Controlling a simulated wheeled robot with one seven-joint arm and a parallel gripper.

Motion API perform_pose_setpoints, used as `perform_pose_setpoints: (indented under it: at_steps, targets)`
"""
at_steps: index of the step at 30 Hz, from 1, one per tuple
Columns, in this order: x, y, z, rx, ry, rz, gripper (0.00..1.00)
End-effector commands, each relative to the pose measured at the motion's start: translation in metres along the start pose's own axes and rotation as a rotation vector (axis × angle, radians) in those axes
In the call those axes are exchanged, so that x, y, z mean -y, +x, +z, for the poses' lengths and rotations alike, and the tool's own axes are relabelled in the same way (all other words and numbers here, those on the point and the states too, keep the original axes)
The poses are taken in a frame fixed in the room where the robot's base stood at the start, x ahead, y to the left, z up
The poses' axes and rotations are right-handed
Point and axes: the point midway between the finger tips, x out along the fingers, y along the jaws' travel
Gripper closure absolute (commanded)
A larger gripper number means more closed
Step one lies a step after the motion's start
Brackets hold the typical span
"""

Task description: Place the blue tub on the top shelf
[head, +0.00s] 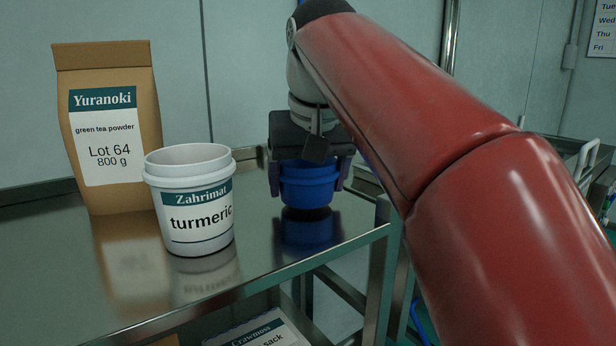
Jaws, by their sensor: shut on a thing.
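The blue tub (308,187) is upright near the right end of the metal top shelf (50,275) in the head view. My gripper (309,176) points down and is shut on the tub, with one finger on each side. The tub's upper part is hidden by the gripper body. The tub's bottom is at or just above the shelf surface, with a dark shadow and a blue reflection below it; I cannot tell whether it touches.
A white turmeric tub (190,205) stands left of the blue tub, with a gap between. A brown green tea powder bag (108,125) stands behind it. A lower level holds a labelled sack (262,332). My red arm covers the right side.

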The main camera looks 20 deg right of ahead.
Motion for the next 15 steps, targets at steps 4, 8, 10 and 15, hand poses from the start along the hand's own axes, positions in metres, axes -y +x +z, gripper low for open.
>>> perform_pose_setpoints:
  at_steps: [4,8,10,15]
  targets:
    - [0.0000,0.0035,0.0016,0.000,0.000,0.000,0.48]
    - [0.0000,0.0059,0.0026,-0.001,0.000,0.000,0.48]
    - [0.0000,0.0071,0.0031,-0.001,0.000,0.000,0.48]
    - [0.0000,0.0087,0.0038,-0.001,0.000,0.000,0.18]
